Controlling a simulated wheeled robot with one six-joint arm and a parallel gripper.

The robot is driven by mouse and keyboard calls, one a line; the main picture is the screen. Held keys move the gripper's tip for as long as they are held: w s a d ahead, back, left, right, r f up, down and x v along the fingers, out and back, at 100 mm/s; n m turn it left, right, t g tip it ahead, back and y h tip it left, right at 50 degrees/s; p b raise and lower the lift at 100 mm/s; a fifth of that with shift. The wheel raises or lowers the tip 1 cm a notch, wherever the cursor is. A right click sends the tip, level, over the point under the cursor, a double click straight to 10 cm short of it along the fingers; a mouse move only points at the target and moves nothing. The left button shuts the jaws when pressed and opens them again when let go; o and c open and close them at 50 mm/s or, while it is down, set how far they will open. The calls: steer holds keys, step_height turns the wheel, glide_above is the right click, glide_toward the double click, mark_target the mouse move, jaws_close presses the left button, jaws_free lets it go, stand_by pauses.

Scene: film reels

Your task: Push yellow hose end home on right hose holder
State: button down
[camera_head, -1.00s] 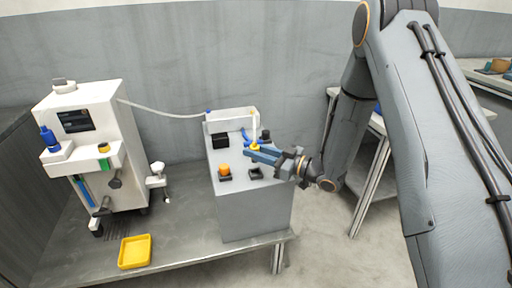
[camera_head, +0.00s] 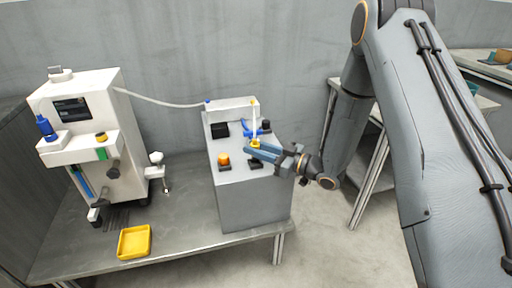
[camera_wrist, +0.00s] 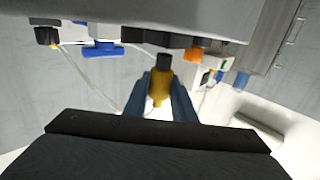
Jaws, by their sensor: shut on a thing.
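My gripper (camera_head: 256,147) is shut on the yellow hose end, its blue fingers on both sides of it. The yellow hose end (camera_wrist: 160,85) shows between the fingers in the wrist view, and also in the head view (camera_head: 255,142). A white hose (camera_head: 255,120) rises from it towards the back panel. The black right hose holder (camera_head: 255,163) is on the grey box's top, just in front of the fingers. In the wrist view a black tip (camera_wrist: 163,62) lines up with the hose end; I cannot tell whether they touch or how far they overlap.
The grey box (camera_head: 255,205) carries an orange piece (camera_head: 223,159) on a black holder, a black block (camera_head: 220,129) and a blue part (camera_head: 247,134). A white machine (camera_head: 90,110) stands left.

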steer(key=shift+d+f+b, duration=0.15)
steer(key=shift+f+b, duration=0.45)
steer(key=shift+f, duration=0.85)
steer(key=c, duration=1.4)
jaws_free()
steer(key=shift+v, duration=3.9)
steer(key=shift+r, duration=0.1)
